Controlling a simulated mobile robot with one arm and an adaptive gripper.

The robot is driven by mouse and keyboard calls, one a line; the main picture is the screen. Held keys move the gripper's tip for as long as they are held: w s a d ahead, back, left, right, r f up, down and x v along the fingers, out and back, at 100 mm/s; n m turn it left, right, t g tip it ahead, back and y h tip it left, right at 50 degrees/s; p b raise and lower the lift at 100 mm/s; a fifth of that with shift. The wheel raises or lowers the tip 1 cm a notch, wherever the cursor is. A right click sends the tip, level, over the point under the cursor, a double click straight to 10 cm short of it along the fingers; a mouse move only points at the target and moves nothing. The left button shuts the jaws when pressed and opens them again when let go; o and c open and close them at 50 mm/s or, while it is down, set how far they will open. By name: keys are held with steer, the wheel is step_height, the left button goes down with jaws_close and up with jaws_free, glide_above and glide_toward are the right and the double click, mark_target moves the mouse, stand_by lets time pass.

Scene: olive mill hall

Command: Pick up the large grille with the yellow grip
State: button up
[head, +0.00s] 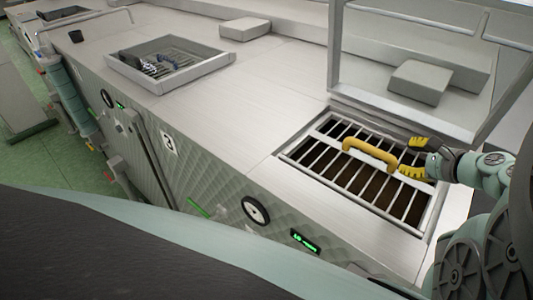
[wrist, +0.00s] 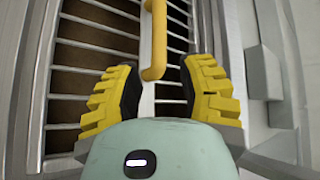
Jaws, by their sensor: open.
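The large grille (head: 345,185) is a metal frame with bars, lying over a dark opening in the machine top at the right of the head view. Its yellow grip (head: 370,154) is a raised bar across the middle. The grille (wrist: 98,26) and the end of the grip (wrist: 155,45) also show in the wrist view. My gripper (head: 415,158) has yellow fingers and is just right of the grip's end. In the wrist view, my gripper (wrist: 160,90) is open and empty, its fingers spread to either side of the line of the grip. I cannot tell whether they touch anything.
A raised clear lid with a metal frame (head: 335,50) stands behind the grille. A grey block (head: 419,82) lies behind that frame. Another opening with a raised rim (head: 208,68) is at the left. The metal top (head: 255,110) between the openings is clear.

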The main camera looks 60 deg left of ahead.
mark_target(374, 150)
steer(key=p+x, duration=0.1)
steer(key=x, duration=0.5)
steer(key=shift+s+a+p, duration=0.1)
steer(key=shift+a+p, duration=0.05)
steer(key=shift+p, duration=0.2)
steer(key=shift+s+p+x, duration=0.15)
steer(key=shift+p+x, duration=0.05)
steer(key=shift+x, duration=0.65)
steer(key=shift+s+p+x, duration=0.1)
steer(key=shift+p+x, duration=0.05)
steer(key=shift+x, duration=0.7)
steer(key=shift+b+x, duration=0.4)
steer(key=shift+x, duration=1)
steer(key=shift+w, duration=0.1)
steer(key=shift+o, duration=0.4)
jaws_close()
